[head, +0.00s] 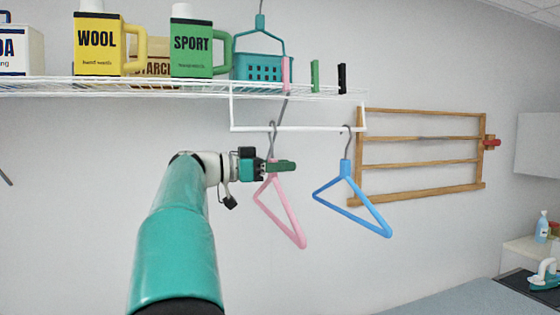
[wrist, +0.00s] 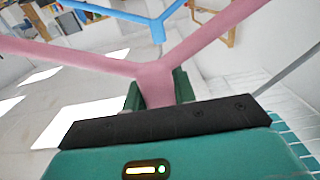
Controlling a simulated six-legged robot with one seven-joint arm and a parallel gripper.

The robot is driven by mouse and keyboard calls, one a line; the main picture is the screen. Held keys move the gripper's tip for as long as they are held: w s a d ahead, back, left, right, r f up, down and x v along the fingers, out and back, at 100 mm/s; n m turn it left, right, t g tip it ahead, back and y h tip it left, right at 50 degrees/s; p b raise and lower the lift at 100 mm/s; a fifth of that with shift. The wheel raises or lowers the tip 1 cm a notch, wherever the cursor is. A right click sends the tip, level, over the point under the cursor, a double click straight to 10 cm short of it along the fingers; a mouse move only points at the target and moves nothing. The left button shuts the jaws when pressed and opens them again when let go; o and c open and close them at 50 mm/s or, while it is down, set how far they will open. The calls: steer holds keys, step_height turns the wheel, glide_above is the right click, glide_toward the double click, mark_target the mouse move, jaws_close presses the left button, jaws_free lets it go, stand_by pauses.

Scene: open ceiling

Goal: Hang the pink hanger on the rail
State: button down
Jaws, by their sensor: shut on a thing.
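The pink hanger (head: 289,217) is held upright by its neck in my gripper (head: 279,166), which is shut on it. In the head view its metal hook reaches up to the white rail (head: 300,129) under the wire shelf. The hook tip appears at about the rail's height; I cannot tell whether it is over the rail or in front of it. A blue hanger (head: 350,188) hangs from the rail to the right. In the wrist view the pink hanger (wrist: 153,72) spreads out from between the fingers (wrist: 157,92), with the blue hanger (wrist: 157,27) beyond.
The wire shelf (head: 150,87) above holds a yellow WOOL jug (head: 98,42), a green SPORT jug (head: 191,48) and a teal basket (head: 258,66). Small clips (head: 315,76) sit at its right end. A wooden rack (head: 420,163) is on the wall at right.

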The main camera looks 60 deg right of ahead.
steer(key=c, duration=1.1)
jaws_free()
steer(key=shift+o, duration=0.2)
steer(key=shift+w+a, duration=0.1)
steer(key=v, duration=1.3)
steer(key=shift+w+a, duration=0.2)
